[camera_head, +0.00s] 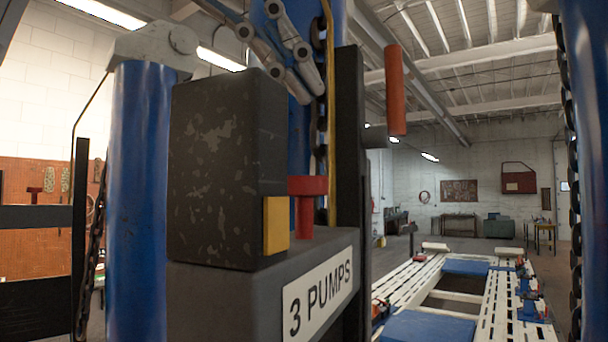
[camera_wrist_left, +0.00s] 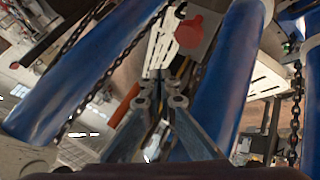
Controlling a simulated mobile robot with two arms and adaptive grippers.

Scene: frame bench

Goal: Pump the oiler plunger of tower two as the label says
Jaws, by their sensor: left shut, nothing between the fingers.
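The oiler's red plunger (camera_head: 308,186), a flat cap on a stem, stands upright on a dark grey ledge beside a tall dark speckled box (camera_head: 225,165) with a yellow block (camera_head: 276,225). Below it, the white label (camera_head: 318,297) reads "3 PUMPS". My left gripper (camera_head: 303,78) is above the plunger, apart from it, in front of a blue tower column. Its fingers are shut and empty; they also show in the left wrist view (camera_wrist_left: 162,84). A blurred red part (camera_wrist_left: 188,33) beyond them there cannot be identified surely. My right gripper is not in view.
A red-orange handle (camera_head: 395,90) sticks up right of a dark upright. Blue columns (camera_head: 140,200) and hanging chains (camera_head: 569,150) flank the ledge. The white slotted bench deck (camera_head: 400,285) with blue pads lies at the right. The floor beyond it is open.

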